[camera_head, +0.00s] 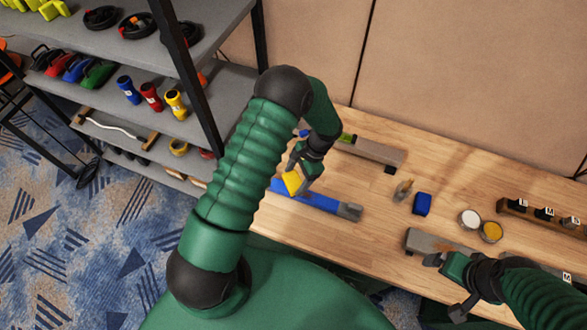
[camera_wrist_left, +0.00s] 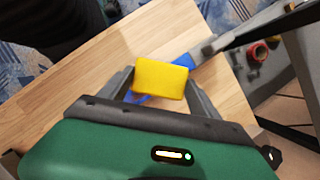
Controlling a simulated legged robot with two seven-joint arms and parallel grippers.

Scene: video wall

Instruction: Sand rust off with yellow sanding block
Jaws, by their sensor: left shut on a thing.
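The yellow sanding block (camera_head: 293,183) is between the fingers of my left gripper (camera_head: 304,180), which is shut on it. In the left wrist view the yellow block (camera_wrist_left: 161,79) sits between both fingers of the gripper (camera_wrist_left: 160,92). A blue bar (camera_head: 312,197) with a grey end lies on the table just below the block; it shows partly behind the block in the wrist view (camera_wrist_left: 182,62). I cannot tell whether block and bar touch. No rust is clear to see. My right gripper (camera_head: 445,270) is by a grey bar (camera_head: 425,241) at the right; its fingers are unclear.
The wooden table (camera_head: 345,240) also holds another grey bar (camera_head: 375,151), a blue block (camera_head: 422,204), a small brush-like item (camera_head: 403,189), two round tins (camera_head: 480,225) and a wooden rack (camera_head: 545,217). A shelf (camera_head: 150,60) with tools stands at the left.

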